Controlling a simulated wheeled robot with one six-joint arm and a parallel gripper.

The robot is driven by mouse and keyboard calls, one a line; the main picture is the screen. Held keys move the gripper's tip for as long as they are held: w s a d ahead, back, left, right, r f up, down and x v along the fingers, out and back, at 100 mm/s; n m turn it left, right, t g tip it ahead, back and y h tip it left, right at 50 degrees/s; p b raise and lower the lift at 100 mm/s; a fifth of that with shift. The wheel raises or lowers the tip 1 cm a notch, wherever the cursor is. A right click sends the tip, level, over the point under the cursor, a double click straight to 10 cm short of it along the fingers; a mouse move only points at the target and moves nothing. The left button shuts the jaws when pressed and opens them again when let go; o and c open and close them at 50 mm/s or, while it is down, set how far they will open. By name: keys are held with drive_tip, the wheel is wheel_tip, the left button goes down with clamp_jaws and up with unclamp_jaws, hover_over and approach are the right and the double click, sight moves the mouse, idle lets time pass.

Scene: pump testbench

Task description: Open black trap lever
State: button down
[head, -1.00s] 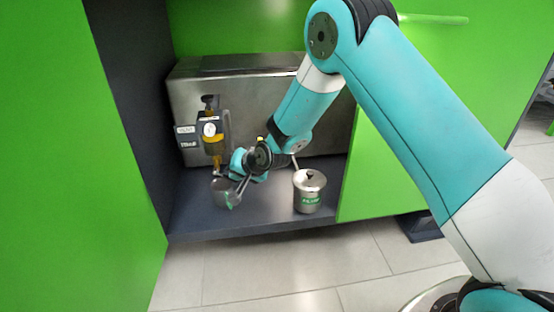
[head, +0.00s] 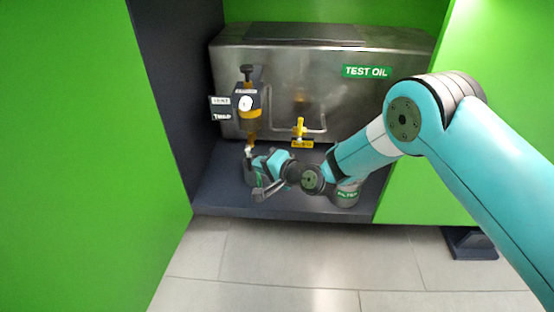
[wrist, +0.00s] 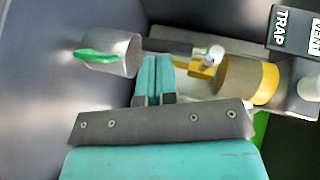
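The black trap lever (wrist: 168,46) is a dark bar in the wrist view, running from beside a metal cup toward a pale round knob at the brass valve (wrist: 208,66). My gripper (wrist: 154,60) has its two teal fingers together with only a thin line between them. Its tips are just at the lever's near side; I cannot tell whether they touch. In the head view my gripper (head: 262,170) is low at the foot of the amber trap glass (head: 250,132), and the lever is too small to tell there. The TRAP sign (wrist: 281,28) shows at the upper right.
The metal cup (wrist: 112,53) with a green label is close left of my fingers. A VENT sign (head: 221,101), a yellow-handled valve (head: 300,128) and the steel TEST OIL tank (head: 390,48) are behind. The FILTER canister (head: 347,196) stands right, under my arm. Green cabinet walls flank the bay.

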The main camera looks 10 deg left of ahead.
drive_tip(key=shift+s+a+f, duration=0.1)
drive_tip(key=shift+a+f, duration=0.1)
drive_tip(key=shift+a, duration=0.15)
idle(0.5)
